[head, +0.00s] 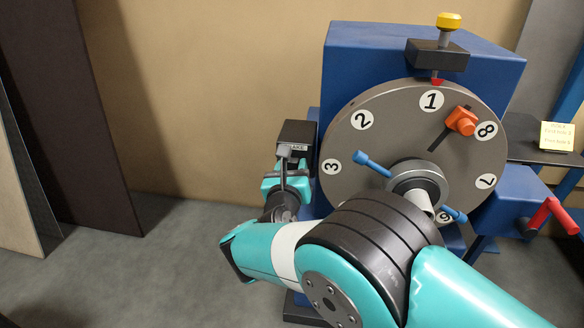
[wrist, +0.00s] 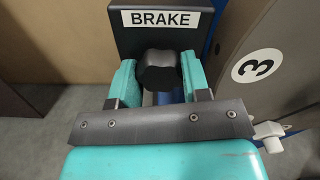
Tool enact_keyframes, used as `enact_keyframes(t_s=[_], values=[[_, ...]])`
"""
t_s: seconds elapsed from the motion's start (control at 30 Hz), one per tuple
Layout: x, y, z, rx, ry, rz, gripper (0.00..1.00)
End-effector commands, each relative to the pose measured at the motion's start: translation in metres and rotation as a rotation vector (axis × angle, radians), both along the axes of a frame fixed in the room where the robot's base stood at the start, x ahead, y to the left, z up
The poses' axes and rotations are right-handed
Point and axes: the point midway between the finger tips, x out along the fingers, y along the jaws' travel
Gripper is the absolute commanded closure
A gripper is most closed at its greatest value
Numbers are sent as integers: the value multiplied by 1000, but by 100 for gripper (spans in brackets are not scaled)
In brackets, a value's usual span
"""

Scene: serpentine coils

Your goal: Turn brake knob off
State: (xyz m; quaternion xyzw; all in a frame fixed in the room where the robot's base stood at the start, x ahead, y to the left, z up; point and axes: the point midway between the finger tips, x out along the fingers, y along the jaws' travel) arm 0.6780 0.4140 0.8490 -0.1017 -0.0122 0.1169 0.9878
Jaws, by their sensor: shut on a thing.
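The brake knob (wrist: 158,72) is a dark lobed knob below a white BRAKE label on a dark box (wrist: 122,48). The box also shows in the head view (head: 297,132), at the left side of the blue machine. My gripper (wrist: 158,80) has one teal finger on each side of the knob and is shut on it. In the head view my gripper (head: 287,172) is in front of the brake box, and the knob is mostly hidden there. The knob's setting cannot be read.
A large grey dial (head: 345,125) with numbers stands right of the brake box, with a blue handle (head: 372,163) and an orange block (head: 461,121) on it. A red-handled crank (head: 547,212) is at far right. Dark panels (head: 95,110) stand at left. The floor between is clear.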

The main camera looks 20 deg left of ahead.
Motion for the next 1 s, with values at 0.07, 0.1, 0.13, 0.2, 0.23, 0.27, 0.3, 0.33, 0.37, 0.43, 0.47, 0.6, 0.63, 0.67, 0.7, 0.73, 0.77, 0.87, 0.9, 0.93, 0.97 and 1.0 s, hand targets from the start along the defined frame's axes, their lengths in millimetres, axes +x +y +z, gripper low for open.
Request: enact_keyframes(t_s=[0.07, 0.1, 0.13, 0.2, 0.23, 0.27, 0.3, 0.33, 0.37, 0.43, 0.47, 0.6, 0.63, 0.67, 0.7, 0.73, 0.77, 0.87, 0.9, 0.93, 0.97, 1.0], values=[[-2, 1, -2, -28, -3, 4, 81], [-2, 1, -2, -38, -5, 4, 81], [-2, 1, -2, -45, -7, 4, 81], [-2, 1, -2, -58, -10, 4, 81], [-2, 1, -2, -62, -11, 4, 81], [-2, 1, -2, -65, -12, 4, 80], [-2, 1, -2, -68, -12, 4, 80], [-2, 1, -2, -70, -13, 4, 81], [-2, 1, -2, -72, -13, 4, 81], [-2, 1, -2, -73, -13, 4, 80], [-2, 1, -2, -74, -14, 4, 80], [-2, 1, -2, -74, -14, 4, 80], [-2, 1, -2, -74, -14, 4, 80], [-2, 1, -2, -74, -14, 4, 80], [-2, 1, -2, -74, -14, 4, 80], [-2, 1, -2, -74, -14, 4, 50], [-2, 1, -2, -74, -14, 4, 43], [-1, 1, -2, -72, -15, 3, 31], [-1, 1, -1, -72, -15, 3, 31], [-1, 1, -1, -72, -15, 3, 31], [-1, 0, -1, -71, -16, 2, 31], [-1, 0, -1, -70, -15, 2, 31]])
